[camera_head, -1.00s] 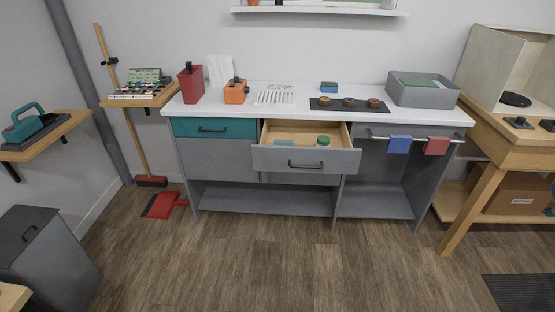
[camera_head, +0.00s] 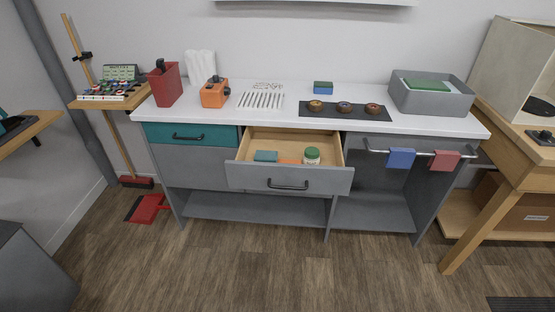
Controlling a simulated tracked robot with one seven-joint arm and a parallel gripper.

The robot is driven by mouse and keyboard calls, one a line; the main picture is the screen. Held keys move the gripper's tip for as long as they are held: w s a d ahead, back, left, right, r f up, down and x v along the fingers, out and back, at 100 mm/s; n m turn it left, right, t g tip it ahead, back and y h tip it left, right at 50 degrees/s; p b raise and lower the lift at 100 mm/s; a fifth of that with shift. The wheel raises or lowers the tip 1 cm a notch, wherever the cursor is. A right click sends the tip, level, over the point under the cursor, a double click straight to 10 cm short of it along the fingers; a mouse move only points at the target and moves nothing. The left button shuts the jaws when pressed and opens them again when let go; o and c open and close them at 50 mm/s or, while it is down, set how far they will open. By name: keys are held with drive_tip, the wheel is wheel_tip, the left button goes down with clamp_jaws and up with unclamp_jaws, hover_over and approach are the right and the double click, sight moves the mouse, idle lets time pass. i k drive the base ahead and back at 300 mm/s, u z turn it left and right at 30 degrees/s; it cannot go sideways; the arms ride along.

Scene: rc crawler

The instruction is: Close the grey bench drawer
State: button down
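The grey bench drawer (camera_head: 289,180) stands pulled out from the middle of the bench (camera_head: 200,158). Its front is grey with a dark bar handle (camera_head: 288,186), and its inside is pale wood. In the drawer lie a teal block (camera_head: 265,156), an orange item (camera_head: 289,161) and a jar with a green lid (camera_head: 312,155). The teal drawer (camera_head: 188,136) to its left is shut. My gripper does not show in this view.
The floor (camera_head: 270,265) in front of the bench is clear. A wooden table (camera_head: 500,165) stands close on the right, a grey bin (camera_head: 32,270) at the lower left. A red dustpan (camera_head: 148,208) and a broom (camera_head: 135,181) are left of the bench. Cloths (camera_head: 400,158) hang from a rail at the right.

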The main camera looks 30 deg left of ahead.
sight(331, 176)
drive_tip(key=z, duration=0.05)
drive_tip(key=i, duration=1.2)
drive_tip(key=u, duration=1)
